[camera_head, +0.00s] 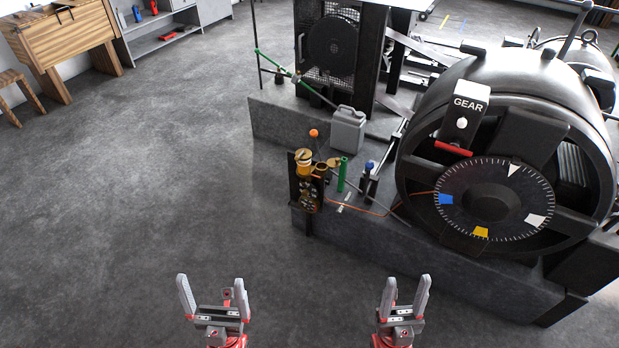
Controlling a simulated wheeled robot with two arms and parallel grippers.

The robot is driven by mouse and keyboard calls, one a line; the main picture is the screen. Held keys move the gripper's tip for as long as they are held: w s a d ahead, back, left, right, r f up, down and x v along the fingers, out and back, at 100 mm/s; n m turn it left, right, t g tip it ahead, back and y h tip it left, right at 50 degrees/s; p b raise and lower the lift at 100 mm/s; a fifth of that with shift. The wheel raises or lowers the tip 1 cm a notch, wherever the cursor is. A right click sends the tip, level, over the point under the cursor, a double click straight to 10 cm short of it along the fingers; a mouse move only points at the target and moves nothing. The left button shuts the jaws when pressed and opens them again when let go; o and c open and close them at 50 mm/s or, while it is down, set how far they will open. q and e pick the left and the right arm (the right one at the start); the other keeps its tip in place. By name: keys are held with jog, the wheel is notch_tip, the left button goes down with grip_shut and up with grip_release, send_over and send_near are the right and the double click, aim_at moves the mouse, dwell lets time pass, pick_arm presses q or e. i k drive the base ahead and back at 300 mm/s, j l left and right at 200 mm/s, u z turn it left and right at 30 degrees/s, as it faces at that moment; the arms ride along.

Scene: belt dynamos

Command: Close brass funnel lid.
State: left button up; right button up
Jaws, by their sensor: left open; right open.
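A small brass fitting with two cups stands on a dark bracket at the near left corner of the machine's plinth. The left brass cup (303,157) looks covered on top. The right brass cup (321,169) shows a dark round mouth, and a small brass disc (333,162) sits at its right rim, apparently a lid standing open. The parts are too small to be sure which is the funnel. My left gripper (212,286) is open and empty at the bottom left. My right gripper (405,286) is open and empty at the bottom. Both are well short of the brass parts.
An orange ball knob (314,133), a green cylinder (343,174) and a grey jerrycan (347,130) stand close by. The large dynamo with a GEAR box (463,112) and marked dial (490,205) fills the right. The floor (150,200) at left is clear.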

aim_at(331, 162)
jog(key=i+l+u, duration=0.5)
jog(key=l, duration=0.35)
jog(key=i+l+u, duration=0.3)
jog(key=i+l, duration=0.1)
jog(key=l, duration=0.1)
